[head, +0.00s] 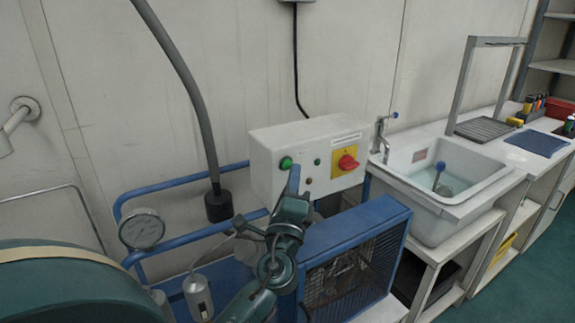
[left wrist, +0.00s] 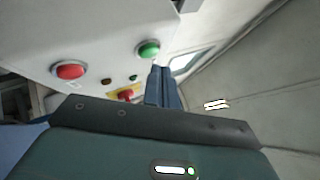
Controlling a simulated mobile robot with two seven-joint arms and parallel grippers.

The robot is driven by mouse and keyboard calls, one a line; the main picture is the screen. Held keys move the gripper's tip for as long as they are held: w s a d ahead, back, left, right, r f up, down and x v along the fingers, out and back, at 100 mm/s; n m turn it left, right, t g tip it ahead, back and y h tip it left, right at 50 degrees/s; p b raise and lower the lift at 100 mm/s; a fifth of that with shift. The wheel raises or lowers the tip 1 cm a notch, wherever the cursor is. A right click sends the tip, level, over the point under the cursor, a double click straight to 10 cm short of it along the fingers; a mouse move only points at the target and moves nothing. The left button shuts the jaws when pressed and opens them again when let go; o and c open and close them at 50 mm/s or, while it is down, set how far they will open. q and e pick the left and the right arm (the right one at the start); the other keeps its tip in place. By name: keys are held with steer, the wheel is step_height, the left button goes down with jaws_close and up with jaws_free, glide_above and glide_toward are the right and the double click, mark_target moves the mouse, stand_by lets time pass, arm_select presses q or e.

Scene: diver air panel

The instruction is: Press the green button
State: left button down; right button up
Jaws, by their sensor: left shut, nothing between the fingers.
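The green button (head: 286,163) is a round push button at the left of the front of a pale control box (head: 270,140). In the left wrist view the green button (left wrist: 148,50) stands out just above the fingertips. My left gripper (head: 294,174) is shut and empty, its blue fingers pointing up just right of the green button in the head view. The fingers (left wrist: 160,72) also show in the left wrist view, close to the button; I cannot tell whether they touch it. My right gripper is not in view.
A red button (left wrist: 70,71) shows in the left wrist view. A red rotary switch (head: 348,162) sits on a yellow plate at the box's right. A blue-framed machine (head: 350,225) stands below, a gauge (head: 141,229) and hose (head: 185,75) left, a sink (head: 440,165) right.

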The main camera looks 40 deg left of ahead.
arm_select(q)
steer(key=shift+a, duration=0.1)
stand_by(0.5)
steer(key=shift+w+a, duration=0.15)
steer(key=shift+a, duration=0.15)
